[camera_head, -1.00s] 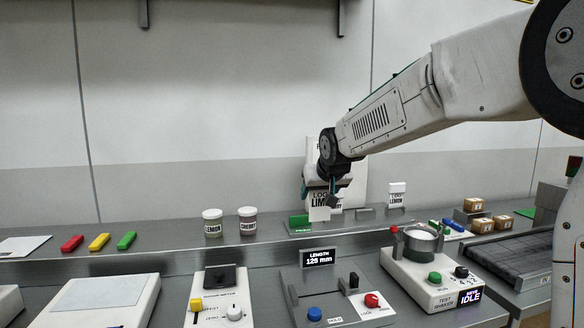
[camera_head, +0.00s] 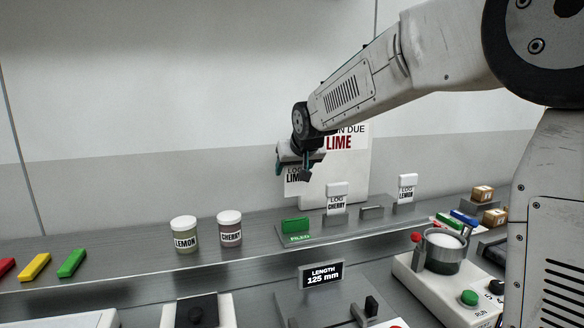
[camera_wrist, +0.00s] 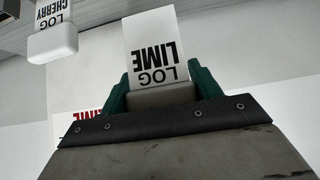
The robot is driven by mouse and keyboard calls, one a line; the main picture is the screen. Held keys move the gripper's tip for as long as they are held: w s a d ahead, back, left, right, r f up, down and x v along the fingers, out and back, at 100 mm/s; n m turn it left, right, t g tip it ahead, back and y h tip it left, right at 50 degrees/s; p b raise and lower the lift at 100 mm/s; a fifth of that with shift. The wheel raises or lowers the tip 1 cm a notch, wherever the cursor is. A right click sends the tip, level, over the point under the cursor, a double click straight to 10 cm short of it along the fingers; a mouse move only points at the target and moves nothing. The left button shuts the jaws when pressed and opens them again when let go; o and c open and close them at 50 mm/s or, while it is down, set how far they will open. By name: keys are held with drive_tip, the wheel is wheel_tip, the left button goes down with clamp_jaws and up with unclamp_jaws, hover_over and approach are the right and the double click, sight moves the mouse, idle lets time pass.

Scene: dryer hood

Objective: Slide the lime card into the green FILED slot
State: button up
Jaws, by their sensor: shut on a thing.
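The lime card, white with "LOG LIME" in black, is held in my gripper (camera_head: 297,170). In the wrist view the lime card (camera_wrist: 157,48) stands out between the two green fingers of my gripper (camera_wrist: 155,88). In the head view the lime card (camera_head: 294,187) hangs down below the fingers.
The cherry card (camera_head: 337,194) and lemon card (camera_head: 407,186) stand in holders to the right, with an empty holder (camera_head: 372,211) between them. Lemon (camera_head: 184,235) and cherry (camera_head: 230,229) jars stand left of the slot. A white board (camera_head: 352,165) stands behind.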

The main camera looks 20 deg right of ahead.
sight(295, 186)
drive_tip(key=shift+s, duration=0.1)
drive_tip(key=shift+s, duration=0.1)
drive_tip(key=shift+f, duration=2.9)
drive_tip(key=shift+f, duration=2.15)
drive_tip(key=o, duration=1.1)
drive_tip(key=shift+c, duration=0.2)
drive_tip(key=shift+o, duration=0.3)
drive_tip(key=v, duration=0.8)
